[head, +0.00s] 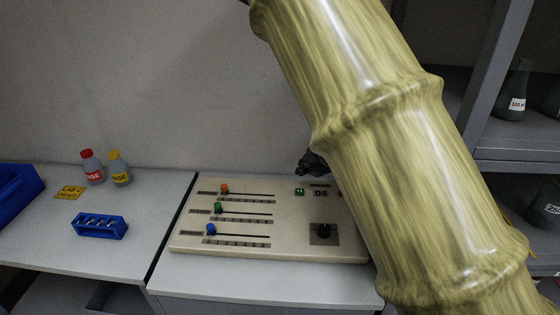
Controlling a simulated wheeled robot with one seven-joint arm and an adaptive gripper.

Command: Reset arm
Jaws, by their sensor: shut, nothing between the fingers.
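My gripper (312,163) is a small dark shape just above the back edge of the control panel, in the head view. It is shut and empty, and partly hidden behind my large yellow-green arm, which crosses the right half of the picture. The beige control panel (190,240) lies on the bench. It has an orange slider (224,189), a green slider (218,207) and a blue slider (211,230), all near the left ends of their tracks.
On the left bench are a red-capped bottle (92,168), a yellow-capped bottle (119,169), a yellow label card (70,192), a blue rack (99,227) and a blue bin (18,186). A grey shelf (490,153) with flasks stands at right. A wall is behind.

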